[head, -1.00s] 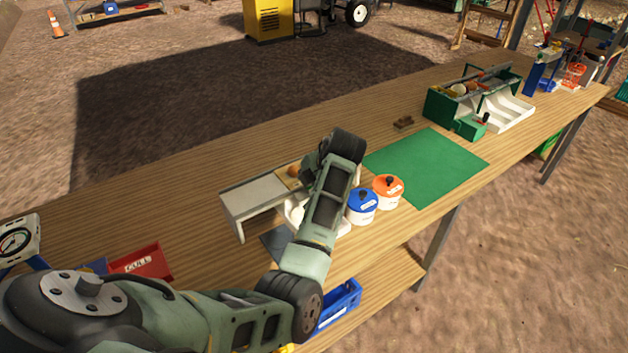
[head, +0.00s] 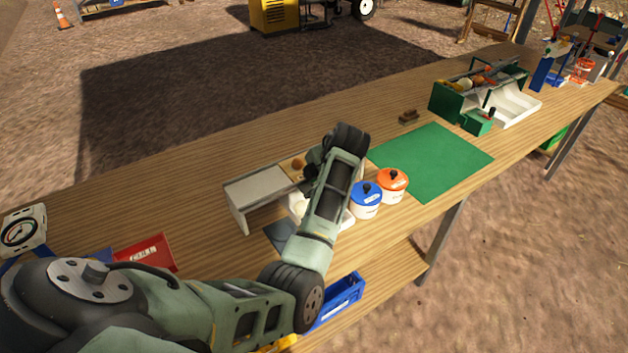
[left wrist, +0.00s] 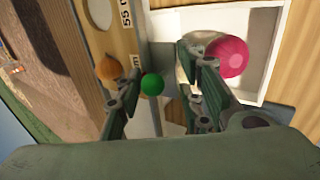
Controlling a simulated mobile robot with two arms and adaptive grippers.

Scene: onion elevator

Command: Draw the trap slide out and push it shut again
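A green ball-shaped knob (left wrist: 152,84) on a pale stem shows in the left wrist view; I take it for the trap slide's handle. My left gripper (left wrist: 160,72) is open, with its fingers on either side of the knob and a gap visible around it. I cannot tell how far out the slide is. A wooden board marked 55 (left wrist: 108,30), with a round hole, lies beside it. In the head view my left arm covers the gripper and knob above the pale chute (head: 256,186). My right gripper is not in view.
A pinkish-red ball (left wrist: 227,57) sits in a white tray (left wrist: 261,22) beside my right-hand finger. An orange ball (left wrist: 108,68) is by the other finger. Blue (head: 365,201) and orange (head: 392,186) lidded pots stand near the wrist. The green mat (head: 432,162) is bare.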

